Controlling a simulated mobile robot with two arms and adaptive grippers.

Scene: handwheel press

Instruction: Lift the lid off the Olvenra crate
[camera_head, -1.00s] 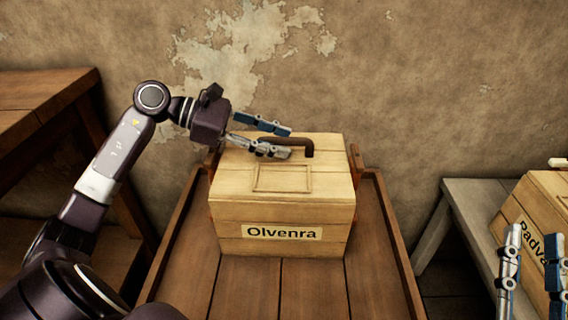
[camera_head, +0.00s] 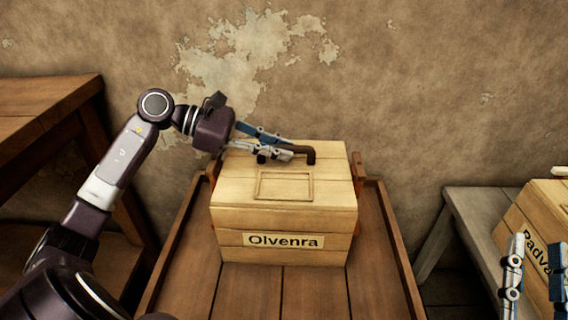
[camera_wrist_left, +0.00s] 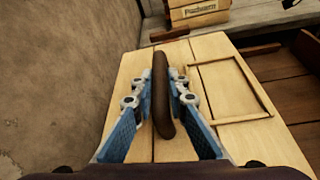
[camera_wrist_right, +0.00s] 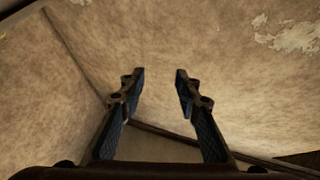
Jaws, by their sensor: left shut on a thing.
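The Olvenra crate (camera_head: 283,240) is a pale wooden box with a name label on its front, standing on a brown wooden table. Its lid (camera_head: 330,180) lies on top and looks seated, with a raised rectangular frame and a dark brown handle (camera_head: 304,152). My left gripper (camera_head: 288,148) reaches in from the left and is shut on the handle. In the left wrist view the handle (camera_wrist_left: 162,100) runs lengthwise between its two fingers. My right gripper (camera_head: 536,270) is at the lower right, its fingers apart; the right wrist view shows nothing between the fingertips (camera_wrist_right: 159,75).
The table (camera_head: 250,295) has raised side rails and clear boards before the crate. A second labelled crate (camera_head: 532,215) stands on a grey bench (camera_head: 470,205) at the right, near my right gripper. A brown wooden bench (camera_head: 45,110) is at the left. A plaster wall (camera_head: 400,80) closes the back.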

